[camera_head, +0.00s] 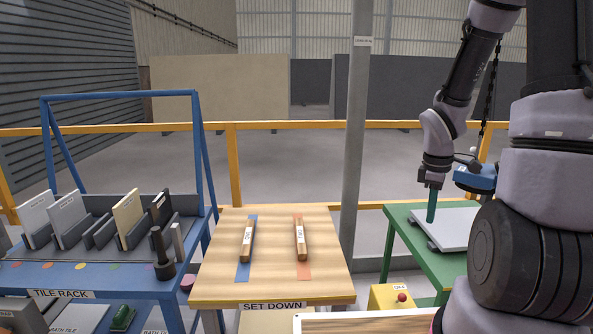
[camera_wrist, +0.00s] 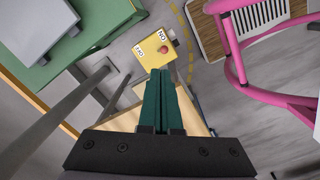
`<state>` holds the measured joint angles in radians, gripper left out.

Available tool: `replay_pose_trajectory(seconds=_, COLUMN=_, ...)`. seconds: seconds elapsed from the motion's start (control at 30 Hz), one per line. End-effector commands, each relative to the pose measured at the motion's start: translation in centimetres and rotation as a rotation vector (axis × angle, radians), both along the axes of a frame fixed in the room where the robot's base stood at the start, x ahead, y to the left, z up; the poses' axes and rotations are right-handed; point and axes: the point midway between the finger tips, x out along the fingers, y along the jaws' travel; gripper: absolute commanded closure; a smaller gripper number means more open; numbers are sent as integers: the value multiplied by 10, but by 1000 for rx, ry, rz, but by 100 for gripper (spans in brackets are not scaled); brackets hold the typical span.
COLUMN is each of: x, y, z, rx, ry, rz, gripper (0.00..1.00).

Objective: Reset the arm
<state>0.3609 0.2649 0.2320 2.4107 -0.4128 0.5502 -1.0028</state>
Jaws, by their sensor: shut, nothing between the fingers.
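My arm hangs down at the right of the head view, beside the green table (camera_head: 404,240). My gripper (camera_head: 431,218) has teal fingers that point down in front of the grey slab plate on that table. In the wrist view my gripper (camera_wrist: 160,74) shows its two teal fingers pressed together, with nothing between them. Whether the fingertips touch anything is not clear in the head view; in the wrist view they appear clear of things.
A wooden set-down table (camera_head: 210,262) holds two labelled wooden-handled pieces, left (camera_head: 247,240) and right (camera_head: 301,238). A blue tile rack (camera_head: 100,273) stands left. A yellow switch box (camera_head: 386,296) with a red button stands front right. A pink frame (camera_wrist: 236,60) is in the wrist view.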

Motion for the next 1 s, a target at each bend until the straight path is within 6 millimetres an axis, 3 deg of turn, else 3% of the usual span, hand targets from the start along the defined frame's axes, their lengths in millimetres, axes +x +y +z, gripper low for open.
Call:
replay_pose_trajectory(seconds=0.03, x=2, y=4, z=26, rx=-14, ry=-50, rz=-83, gripper=100)
replay_pose_trajectory(seconds=0.2, x=-6, y=21, z=96, rx=8, ry=-194, rz=-389, gripper=100)
replay_pose_trajectory(seconds=0.37, x=-24, y=44, z=158, rx=103, ry=-323, rz=-664, gripper=100)
replay_pose_trajectory(seconds=0.6, x=-68, y=81, z=233, rx=362, ry=-442, rz=-1032, gripper=100)
replay_pose_trajectory(seconds=0.8, x=-100, y=101, z=268, rx=555, ry=-449, rz=-1215, gripper=100)
replay_pose_trajectory(seconds=1.0, x=-111, y=107, z=277, rx=618, ry=-438, rz=-1271, gripper=100)
